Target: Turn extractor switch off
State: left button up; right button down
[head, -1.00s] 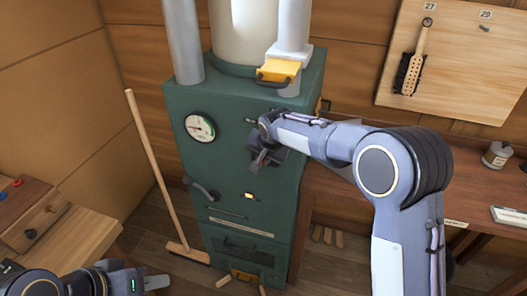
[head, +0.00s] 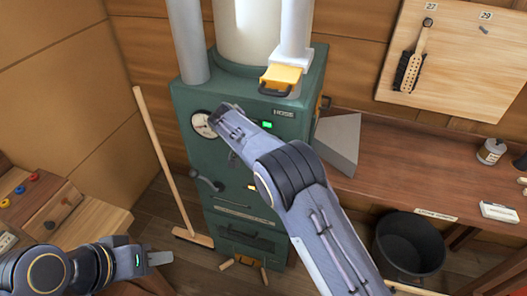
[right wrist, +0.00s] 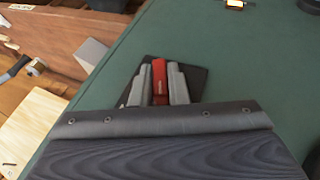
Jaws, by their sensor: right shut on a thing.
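The dark green cabinet (head: 235,160) stands in the middle of the head view. In the right wrist view a red switch lever (right wrist: 160,82) rises from a dark plate on the green face (right wrist: 235,75). The two grey fingers of my right gripper (right wrist: 160,88) are shut on the lever, one on each side. In the head view my right arm covers that spot, so lever and fingertips are hidden there. A small green lamp (head: 266,124) is lit beside my arm. My left gripper (head: 158,258) is at the lower left, away from the cabinet; its finger gap is unclear.
A round gauge (head: 204,124), a dark crank handle (head: 206,182) and an amber lamp (head: 251,187) are on the cabinet front. A broom (head: 160,160) leans at left. A black bucket (head: 409,245) stands at right.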

jog(key=shift+h, duration=0.3)
jog(key=c, duration=1.4)
grip_release()
jog(key=b+v, duration=0.1)
jog(key=v, duration=0.6)
jog(key=shift+a+r+b, duration=0.15)
jog(key=shift+r+b, duration=0.2)
